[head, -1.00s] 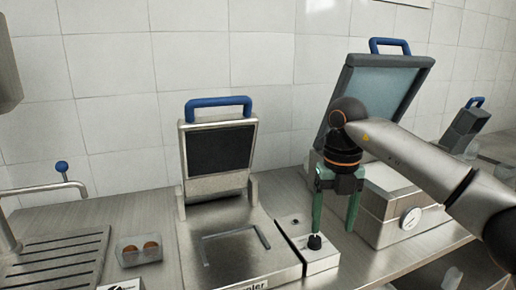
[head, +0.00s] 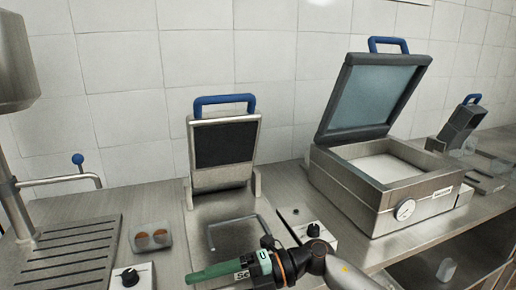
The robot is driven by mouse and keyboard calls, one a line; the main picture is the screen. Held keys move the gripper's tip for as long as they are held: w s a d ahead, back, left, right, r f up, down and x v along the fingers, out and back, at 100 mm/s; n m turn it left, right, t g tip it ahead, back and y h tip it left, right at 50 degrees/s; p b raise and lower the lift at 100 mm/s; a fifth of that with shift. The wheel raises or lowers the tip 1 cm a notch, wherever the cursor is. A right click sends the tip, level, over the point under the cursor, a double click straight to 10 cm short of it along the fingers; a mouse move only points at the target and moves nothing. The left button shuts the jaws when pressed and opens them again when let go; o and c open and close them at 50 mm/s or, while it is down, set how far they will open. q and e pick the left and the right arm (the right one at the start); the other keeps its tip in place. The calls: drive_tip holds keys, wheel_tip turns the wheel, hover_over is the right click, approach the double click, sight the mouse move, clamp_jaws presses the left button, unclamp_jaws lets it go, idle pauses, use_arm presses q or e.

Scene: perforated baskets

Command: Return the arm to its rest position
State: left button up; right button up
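My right arm comes in low from the bottom right. Its gripper (head: 200,275) has green fingers, points left and hangs over the front edge of the sealer (head: 225,208). The fingers overlap from this angle, so their opening does not show. Nothing is visible in them. The sealer has a raised dark lid with a blue handle. The arm hides part of its front. My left gripper is out of view.
A box machine (head: 400,200) with a gauge and raised glass lid stands to the right. A black knob (head: 313,230) is close behind my wrist. A clear tray (head: 150,237) with two brown round pieces is at left, near a slotted drain (head: 68,255) and a tap.

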drive_tip(key=w+d+f+m+t+h+p, duration=0.1)
drive_tip(key=d+f+m+t+h, duration=0.2)
drive_tip(key=d+f+m+t, duration=0.65)
drive_tip(key=w+d+f+m+t+h+p, duration=0.15)
drive_tip(key=d+m+t+h, duration=0.3)
drive_tip(key=m+t, duration=1.05)
drive_tip(key=s+d+f+m+g+h, duration=0.3)
drive_tip(key=s+d+f+m+g, duration=0.2)
drive_tip(key=s+f, duration=0.3)
drive_tip(key=s+d+f+m+g+h+p, duration=0.1)
drive_tip(key=s+d+f+m+g+h, duration=0.2)
drive_tip(key=s+f, duration=0.6)
drive_tip(key=d+f+m+g, duration=0.1)
drive_tip(key=d+m+g, duration=0.1)
drive_tip(key=d+g, duration=0.1)
drive_tip(key=shift+s+d, duration=0.25)
drive_tip(key=shift+d, duration=0.2)
drive_tip(key=shift+a, duration=0.1)
